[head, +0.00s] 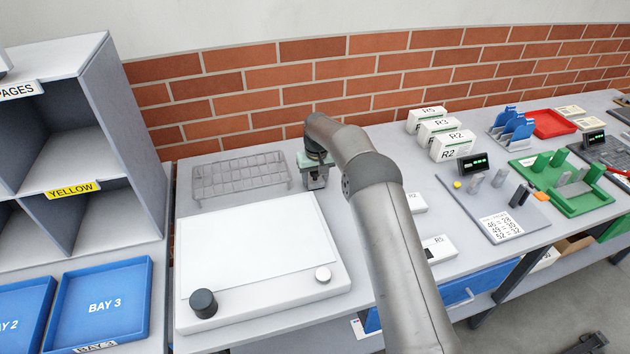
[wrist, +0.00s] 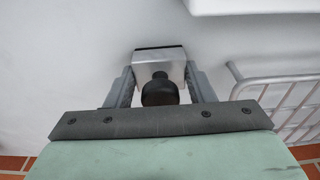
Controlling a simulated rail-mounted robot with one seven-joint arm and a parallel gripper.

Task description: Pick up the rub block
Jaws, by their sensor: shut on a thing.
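The rub block (wrist: 159,63) is a silvery block with a dark edge and a black round knob, seen in the wrist view. My gripper (wrist: 160,78) is shut on it, one finger on each side. In the head view my gripper (head: 315,182) points down at the back of the table, between the wire rack and the white box labels. The block there is mostly hidden by my gripper. I cannot tell whether it touches the table.
A wire rack (head: 240,178) stands to the left of my gripper. A white board (head: 255,300) with a black knob (head: 203,303) and a paper sheet lies in front. Labelled white boxes (head: 452,145) stand to the right. A brick wall (head: 290,85) runs behind.

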